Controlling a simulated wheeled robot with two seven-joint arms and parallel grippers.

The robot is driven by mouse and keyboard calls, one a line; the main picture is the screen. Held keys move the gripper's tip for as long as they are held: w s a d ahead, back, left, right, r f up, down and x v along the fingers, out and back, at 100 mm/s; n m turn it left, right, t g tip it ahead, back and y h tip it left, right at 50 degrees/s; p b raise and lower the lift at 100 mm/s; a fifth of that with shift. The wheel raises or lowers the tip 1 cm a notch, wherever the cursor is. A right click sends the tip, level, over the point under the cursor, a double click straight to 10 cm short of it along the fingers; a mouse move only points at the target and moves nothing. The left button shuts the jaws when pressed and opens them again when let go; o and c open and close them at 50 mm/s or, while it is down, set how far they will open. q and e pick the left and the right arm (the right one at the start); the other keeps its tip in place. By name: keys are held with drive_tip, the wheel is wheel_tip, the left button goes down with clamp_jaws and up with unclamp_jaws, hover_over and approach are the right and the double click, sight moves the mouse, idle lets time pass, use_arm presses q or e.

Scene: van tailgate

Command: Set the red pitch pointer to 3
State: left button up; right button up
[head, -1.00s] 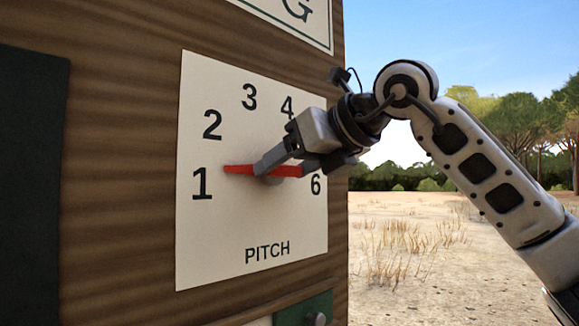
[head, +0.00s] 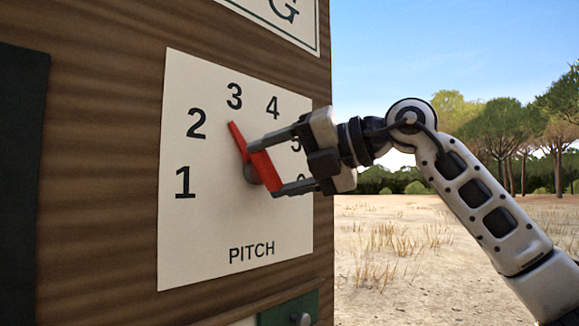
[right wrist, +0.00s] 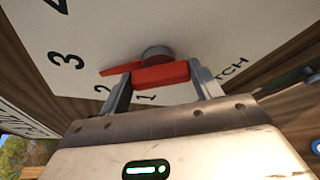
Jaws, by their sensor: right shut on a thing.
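The red pitch pointer (head: 239,140) turns on a grey hub (head: 251,173) on the cream pitch dial (head: 190,240). In the head view its tip points up, just below the 3 and slightly to the 2 side. My right gripper (head: 263,169) is shut on the pointer's red grip bar, one finger near each end. In the right wrist view the red bar (right wrist: 160,75) sits between both fingers, with the hub (right wrist: 157,52) behind it and the thin tip (right wrist: 118,69) reaching left. My left gripper is not in view.
The dial is fixed on a brown wood-grain panel (head: 100,180). A dark green panel (head: 20,180) is at the left. Another sign (head: 290,20) is above, and a small knob (head: 300,319) is below. Open dry ground lies to the right.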

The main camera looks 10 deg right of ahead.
drive_tip(key=shift+m+y, duration=0.4)
drive_tip(key=shift+m, duration=0.2)
use_arm(q)
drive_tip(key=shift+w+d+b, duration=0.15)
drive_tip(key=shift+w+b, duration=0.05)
drive_tip(key=shift+b, duration=0.25)
use_arm(e)
drive_tip(key=shift+w+d+m+y, duration=0.1)
drive_tip(key=shift+m+y, duration=0.2)
drive_tip(key=shift+m, duration=0.4)
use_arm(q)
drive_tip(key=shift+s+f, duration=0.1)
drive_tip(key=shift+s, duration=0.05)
use_arm(e)
drive_tip(key=o, duration=1.4)
drive_tip(key=shift+f, duration=0.1)
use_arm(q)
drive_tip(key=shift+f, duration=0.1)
use_arm(e)
drive_tip(key=shift+d, duration=0.1)
